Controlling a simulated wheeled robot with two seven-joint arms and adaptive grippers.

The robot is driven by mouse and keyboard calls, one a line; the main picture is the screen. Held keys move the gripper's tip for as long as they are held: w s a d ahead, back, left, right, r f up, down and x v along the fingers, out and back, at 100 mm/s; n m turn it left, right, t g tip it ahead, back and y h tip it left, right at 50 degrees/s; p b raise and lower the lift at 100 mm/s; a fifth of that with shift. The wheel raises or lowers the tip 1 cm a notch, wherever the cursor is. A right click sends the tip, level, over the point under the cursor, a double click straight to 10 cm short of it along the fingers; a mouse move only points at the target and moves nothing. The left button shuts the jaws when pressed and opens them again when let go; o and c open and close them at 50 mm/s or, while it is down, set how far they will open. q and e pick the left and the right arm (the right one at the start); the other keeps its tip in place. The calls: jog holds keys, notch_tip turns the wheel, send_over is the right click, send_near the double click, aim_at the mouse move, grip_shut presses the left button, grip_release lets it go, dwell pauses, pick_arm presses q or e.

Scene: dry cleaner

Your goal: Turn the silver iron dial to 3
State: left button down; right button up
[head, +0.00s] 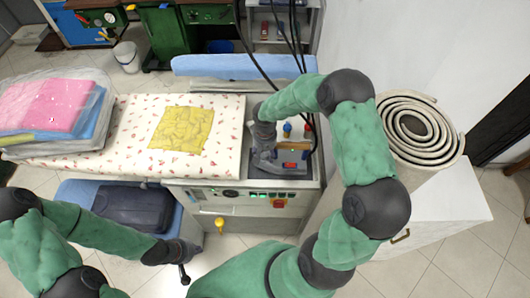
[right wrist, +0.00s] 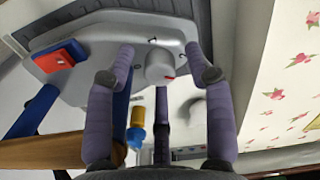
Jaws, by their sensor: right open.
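The silver iron (head: 264,162) rests in the dark recess at the right end of the ironing table. In the right wrist view its grey body (right wrist: 100,40) fills the top, with a round light-grey dial (right wrist: 159,68) bearing a red mark at its lower right. Small dark markings surround the dial; I cannot read them surely.
A yellow cloth (head: 181,129) lies on the floral ironing surface (head: 116,118). Wrapped folded laundry (head: 50,108) sits at left. Black cables hang near my right arm. A rolled rug (head: 419,128) stands at right. A red and blue part (right wrist: 60,56) sits on the iron beside the fingers.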

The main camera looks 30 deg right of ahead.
grip_shut()
jog(key=shift+f+m+b, duration=0.15)
jog(key=shift+m+b, duration=0.95)
jog(key=shift+b, duration=0.15)
jog(key=shift+m+b, duration=1.3)
jog(key=shift+m, duration=0.5)
grip_release()
